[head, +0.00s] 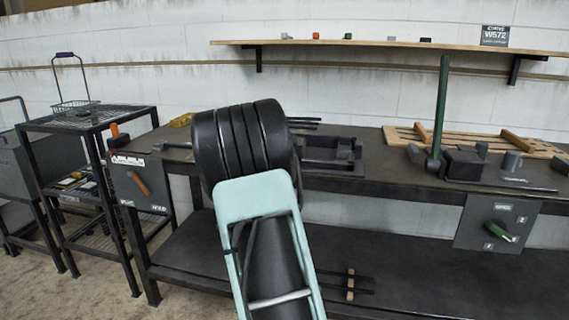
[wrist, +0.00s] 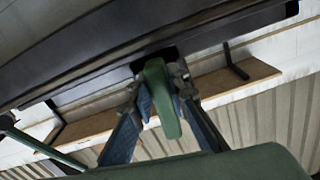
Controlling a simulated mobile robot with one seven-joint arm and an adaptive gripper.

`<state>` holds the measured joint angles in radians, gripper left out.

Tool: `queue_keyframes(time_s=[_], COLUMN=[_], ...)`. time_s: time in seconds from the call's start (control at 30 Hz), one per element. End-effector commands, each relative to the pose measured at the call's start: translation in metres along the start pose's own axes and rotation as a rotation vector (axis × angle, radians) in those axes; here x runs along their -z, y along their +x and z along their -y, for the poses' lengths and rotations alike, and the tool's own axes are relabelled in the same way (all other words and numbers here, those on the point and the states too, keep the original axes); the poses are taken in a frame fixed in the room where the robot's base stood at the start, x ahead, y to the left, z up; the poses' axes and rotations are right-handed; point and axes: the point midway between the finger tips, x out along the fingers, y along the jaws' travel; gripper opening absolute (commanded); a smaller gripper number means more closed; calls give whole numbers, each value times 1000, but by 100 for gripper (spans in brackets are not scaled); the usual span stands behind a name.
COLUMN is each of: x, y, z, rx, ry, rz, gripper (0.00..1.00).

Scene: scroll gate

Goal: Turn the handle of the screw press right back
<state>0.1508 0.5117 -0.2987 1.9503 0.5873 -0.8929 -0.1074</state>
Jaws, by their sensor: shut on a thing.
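In the wrist view my gripper (wrist: 161,88) has its two fingers on either side of a green handle (wrist: 160,100), closed on it. The handle is a short, rounded bar standing out from a dark part above it in that picture. In the head view my arm crosses the middle and hides the gripper and the held handle. I cannot tell for sure which device on the bench is the screw press. A dark device (head: 330,152) shows just right of my arm, partly hidden by it.
The dark workbench (head: 385,186) carries a device with a tall green lever (head: 441,105) and a wooden slatted rack (head: 545,147). A panel with a green knob (head: 500,231) and one with an orange handle (head: 140,184) hang at its front. A wire rack (head: 88,118) stands left.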

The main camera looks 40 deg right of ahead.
Motion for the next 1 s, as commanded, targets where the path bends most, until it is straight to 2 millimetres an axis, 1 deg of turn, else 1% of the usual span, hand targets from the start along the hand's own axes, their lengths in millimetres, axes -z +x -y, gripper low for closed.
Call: queue_keyframes(time_s=[0.3, 0.73, 0.77, 0.8, 0.9, 1.0], x=[0, 0, 0, 0, 0, 0], y=[0, 0, 0, 0, 0, 0], z=[-2, -3, -3, -3, -2, -2], rx=[-1, -1, -1, -1, -1, -1], ry=[-79, -85, -85, -84, -84, -84], rz=[0, 0, 0, 0, 0, 0], gripper=[0, 0, 19, 23, 33, 33])
